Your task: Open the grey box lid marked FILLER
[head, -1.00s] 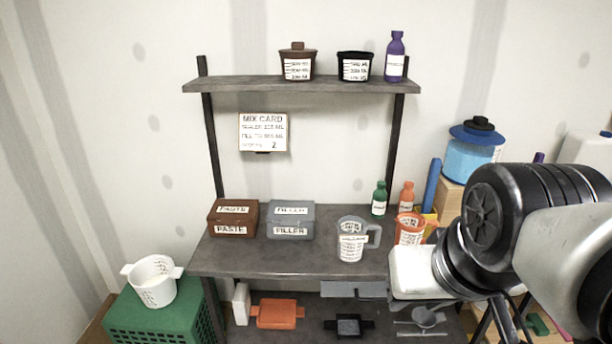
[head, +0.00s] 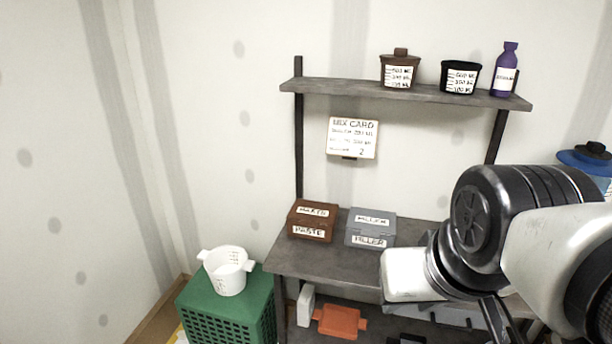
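The grey box (head: 369,229) marked FILLER stands on the dark bench top (head: 300,262), in the middle of the head view. Its lid (head: 373,221) carries a white label and looks shut. The brown PASTE box (head: 312,222) stands close on its left. My arm fills the right side of the view, to the right of the grey box and nearer the camera. My gripper's fingers cannot be made out clearly; only a dark part shows at the bottom edge, below the arm's white block.
A shelf (head: 430,93) above holds a brown pot (head: 399,70), a black pot (head: 460,77) and a purple bottle (head: 506,70). A mix card (head: 352,138) hangs below it. A white tub (head: 227,271) sits on a green crate (head: 222,320) at left. An orange tray (head: 339,321) lies below the bench.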

